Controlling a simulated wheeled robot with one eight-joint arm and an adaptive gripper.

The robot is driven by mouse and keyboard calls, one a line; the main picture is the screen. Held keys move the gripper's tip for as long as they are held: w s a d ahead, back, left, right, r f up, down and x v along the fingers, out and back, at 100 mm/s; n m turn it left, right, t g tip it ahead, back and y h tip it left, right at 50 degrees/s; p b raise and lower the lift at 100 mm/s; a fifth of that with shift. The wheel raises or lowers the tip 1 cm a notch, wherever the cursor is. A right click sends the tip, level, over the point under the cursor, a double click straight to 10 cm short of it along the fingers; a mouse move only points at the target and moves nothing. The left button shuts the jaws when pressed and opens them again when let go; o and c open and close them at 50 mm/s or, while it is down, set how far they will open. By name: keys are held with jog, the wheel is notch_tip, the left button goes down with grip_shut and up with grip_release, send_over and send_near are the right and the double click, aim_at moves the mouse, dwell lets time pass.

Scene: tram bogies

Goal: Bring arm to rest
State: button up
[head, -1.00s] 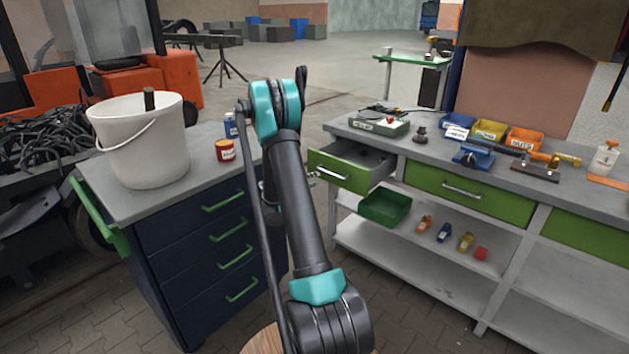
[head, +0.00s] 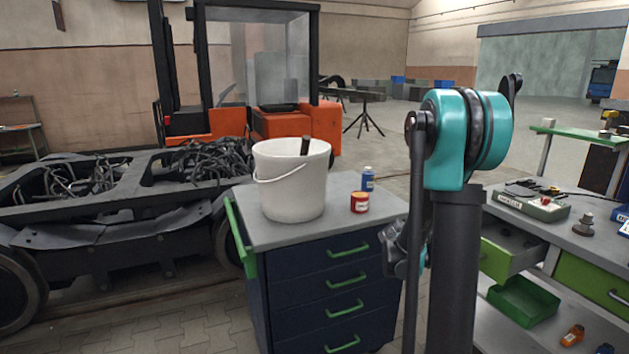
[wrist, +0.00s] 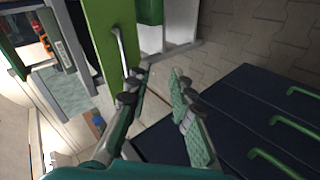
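My arm (head: 455,220) stands upright in the right half of the head view, its teal elbow joint at the top. My gripper (wrist: 158,77) shows in the wrist view with its two fingers apart and nothing between them. It points down into the gap between the blue drawer cabinet (wrist: 235,120) and the workbench drawer's green front (wrist: 106,45). In the head view the gripper is mostly hidden behind the arm links, beside the cabinet's right side.
A blue cabinet (head: 320,300) carries a white bucket (head: 292,185), a red tin (head: 360,202) and a blue bottle (head: 368,180). The workbench (head: 570,235) at right has an open drawer (head: 510,255). A bogie frame (head: 90,225) and orange forklift (head: 290,130) stand left and behind.

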jog(key=s+a+f+m+y, duration=0.1)
jog(key=s+a+y, duration=0.3)
jog(key=s+a, duration=0.6)
jog(key=s+a+f+m+g+y, duration=0.1)
jog(key=s+a+y, duration=0.3)
jog(key=s+a, duration=0.6)
jog(key=s+f, duration=0.1)
jog(key=s, duration=0.4)
jog(key=shift+s+y, duration=0.2)
jog(key=shift+y, duration=0.2)
